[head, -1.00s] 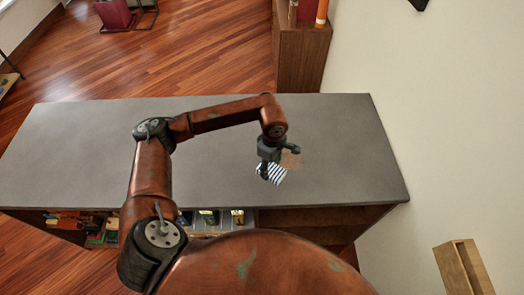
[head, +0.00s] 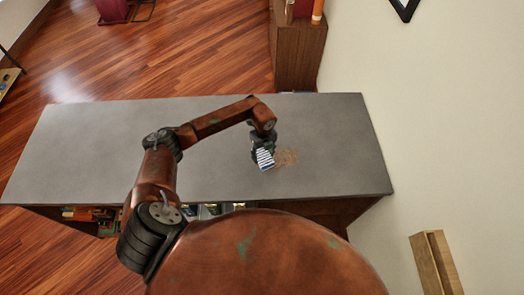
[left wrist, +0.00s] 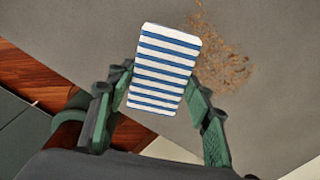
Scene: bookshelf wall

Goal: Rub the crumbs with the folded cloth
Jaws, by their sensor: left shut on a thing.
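The folded cloth (head: 265,159), white with blue stripes, is between the fingers of my left gripper (head: 262,146), which is shut on it. The cloth also shows in the left wrist view (left wrist: 164,68), between the green-padded fingers (left wrist: 160,105). The crumbs (head: 287,157) are a brown scattered patch on the grey counter top, just right of the cloth in the head view. In the left wrist view the crumbs (left wrist: 222,60) spread beside the cloth's right edge and above it. I cannot tell whether the cloth touches the counter. My right gripper is not in view.
The grey counter top (head: 100,150) is bare left of my arm and at its right end. Shelves with books (head: 90,215) are below its front edge. A wooden cabinet (head: 297,60) stands behind it, and a pale wall (head: 430,120) is at the right.

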